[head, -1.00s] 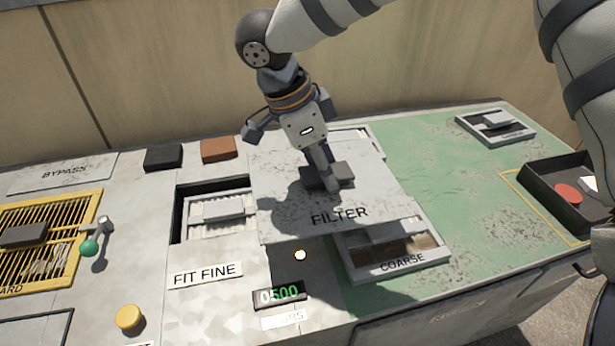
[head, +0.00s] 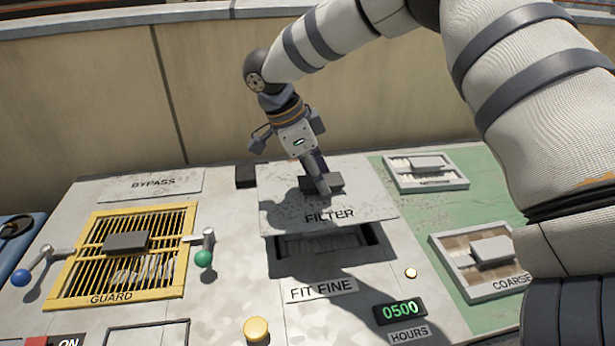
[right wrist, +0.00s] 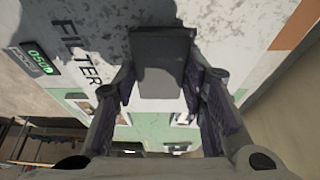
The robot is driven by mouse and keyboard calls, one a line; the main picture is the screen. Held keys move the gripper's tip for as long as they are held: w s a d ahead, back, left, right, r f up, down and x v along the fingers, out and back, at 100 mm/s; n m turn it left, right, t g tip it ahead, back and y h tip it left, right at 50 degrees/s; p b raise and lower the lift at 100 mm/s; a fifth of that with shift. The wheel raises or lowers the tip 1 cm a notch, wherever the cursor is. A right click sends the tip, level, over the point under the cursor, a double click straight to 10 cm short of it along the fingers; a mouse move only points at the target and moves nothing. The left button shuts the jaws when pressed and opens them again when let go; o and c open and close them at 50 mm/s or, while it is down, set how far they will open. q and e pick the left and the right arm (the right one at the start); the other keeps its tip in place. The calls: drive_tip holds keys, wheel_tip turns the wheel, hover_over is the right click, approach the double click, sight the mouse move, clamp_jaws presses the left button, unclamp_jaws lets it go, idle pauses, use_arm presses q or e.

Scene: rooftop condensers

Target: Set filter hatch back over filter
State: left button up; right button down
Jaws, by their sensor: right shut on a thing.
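The filter hatch (head: 285,200) is a worn grey plate lettered FILTER with a dark block handle (head: 335,182). My right gripper (head: 322,188) is shut on that handle. In the right wrist view the handle (right wrist: 160,65) sits between the two fingers, with the hatch (right wrist: 85,25) beyond it. The hatch covers the back of the filter opening (head: 325,243). The opening's front part shows below the hatch edge, dark with a pale pleated filter inside. Whether the hatch touches the panel is hard to tell. My left gripper is not in view.
A FIT FINE label (head: 320,290) and an hours counter reading 0500 (head: 400,311) lie in front. The yellow guard grille (head: 125,255) with levers is at left. A COARSE filter (head: 475,262) and another framed filter (head: 427,171) lie on the green area at right.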

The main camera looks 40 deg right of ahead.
wheel_tip(320, 180, down, 6)
drive_tip(key=shift+s+d+b, duration=0.15)
drive_tip(key=shift+b, duration=0.55)
drive_tip(key=shift+f, duration=0.75)
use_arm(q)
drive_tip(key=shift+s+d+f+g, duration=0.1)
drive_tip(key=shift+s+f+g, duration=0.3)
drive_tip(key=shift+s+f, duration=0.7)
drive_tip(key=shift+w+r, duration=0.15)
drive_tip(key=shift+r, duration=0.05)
use_arm(e)
drive_tip(key=shift+f, duration=0.5)
drive_tip(key=c, duration=0.9)
unclamp_jaws()
drive_tip(key=shift+c, duration=0.2)
